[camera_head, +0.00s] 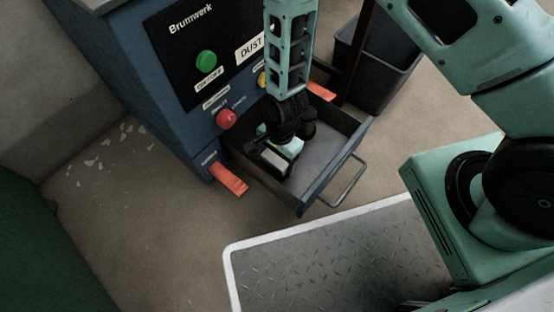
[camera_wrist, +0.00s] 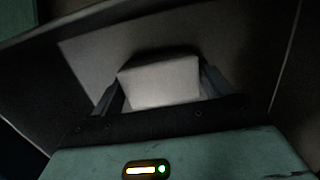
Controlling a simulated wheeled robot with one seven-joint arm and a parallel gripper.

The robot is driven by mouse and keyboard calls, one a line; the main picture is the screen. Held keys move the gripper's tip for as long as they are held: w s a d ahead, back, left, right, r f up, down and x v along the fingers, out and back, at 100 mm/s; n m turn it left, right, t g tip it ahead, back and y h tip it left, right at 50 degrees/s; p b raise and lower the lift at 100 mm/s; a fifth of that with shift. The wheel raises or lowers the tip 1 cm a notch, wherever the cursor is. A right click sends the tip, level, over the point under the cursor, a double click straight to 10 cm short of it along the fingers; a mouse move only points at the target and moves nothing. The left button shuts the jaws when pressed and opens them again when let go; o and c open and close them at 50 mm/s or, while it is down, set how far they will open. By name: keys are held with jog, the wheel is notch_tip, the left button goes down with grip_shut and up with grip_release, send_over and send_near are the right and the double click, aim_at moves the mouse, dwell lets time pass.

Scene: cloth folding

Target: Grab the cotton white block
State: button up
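A white block (camera_wrist: 160,82) lies between the two fingers of my gripper (camera_wrist: 162,88) in the wrist view. Its sides come right up to both fingers, but I cannot tell whether they press on it. In the head view my gripper (camera_head: 275,156) reaches down inside the open drawer (camera_head: 318,172), at its left side. A pale patch beside the fingers there may be the block, but my gripper hides most of it.
The drawer juts from a blue machine (camera_head: 180,130) with a green button (camera_head: 206,60) and a red knob (camera_head: 226,119). Its handle (camera_head: 348,184) faces front right. A dark bin (camera_head: 372,75) stands behind, and a metal-topped platform (camera_head: 330,255) lies in front.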

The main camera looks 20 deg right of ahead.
jog(key=c, duration=0.4)
